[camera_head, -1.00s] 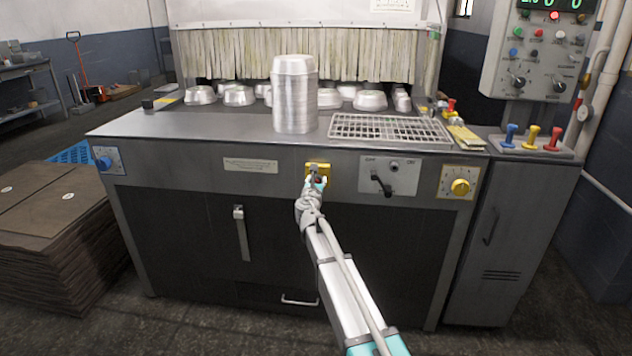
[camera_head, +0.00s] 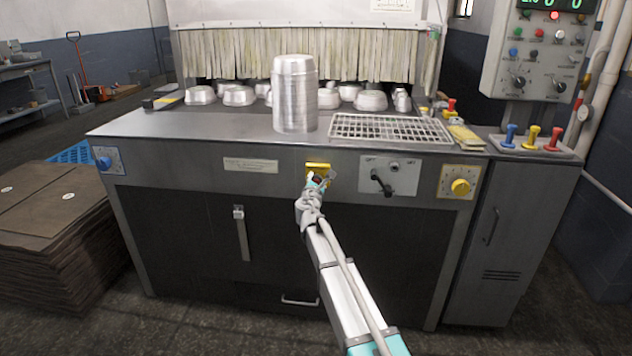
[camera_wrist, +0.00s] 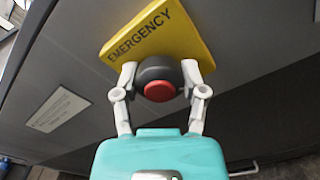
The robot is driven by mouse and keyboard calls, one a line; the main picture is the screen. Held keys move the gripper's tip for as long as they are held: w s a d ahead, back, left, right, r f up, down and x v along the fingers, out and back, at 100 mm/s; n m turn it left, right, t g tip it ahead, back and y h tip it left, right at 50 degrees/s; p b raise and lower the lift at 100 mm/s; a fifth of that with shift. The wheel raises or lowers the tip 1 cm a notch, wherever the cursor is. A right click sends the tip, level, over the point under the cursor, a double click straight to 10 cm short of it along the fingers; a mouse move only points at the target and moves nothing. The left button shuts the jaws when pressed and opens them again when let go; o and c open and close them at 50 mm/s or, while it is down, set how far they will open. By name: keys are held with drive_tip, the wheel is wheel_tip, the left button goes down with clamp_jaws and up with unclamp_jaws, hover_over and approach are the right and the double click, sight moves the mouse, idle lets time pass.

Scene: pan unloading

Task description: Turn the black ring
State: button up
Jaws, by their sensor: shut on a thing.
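The black ring (camera_wrist: 150,72) sits around a red button (camera_wrist: 159,91) on a yellow plate (camera_wrist: 160,35) marked EMERGENCY, on the machine's front panel. In the wrist view, my gripper (camera_wrist: 160,80) has one finger on each side of the ring and is shut on it. The plate looks tilted in the wrist view. In the head view, my gripper (camera_head: 318,180) is at the yellow plate (camera_head: 318,166) and hides most of the ring.
To the right on the panel are a black lever switch (camera_head: 381,185) and a yellow knob (camera_head: 460,187). A blue knob (camera_head: 103,163) is at the far left. A stack of metal pans (camera_head: 295,95) and a wire rack (camera_head: 390,129) stand on the top above.

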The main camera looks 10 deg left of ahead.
drive_tip(key=shift+m, duration=0.7)
drive_tip(key=o, duration=1.2)
drive_tip(key=shift+c, duration=0.2)
drive_tip(key=s, duration=1.2)
drive_tip(key=shift+a, duration=0.2)
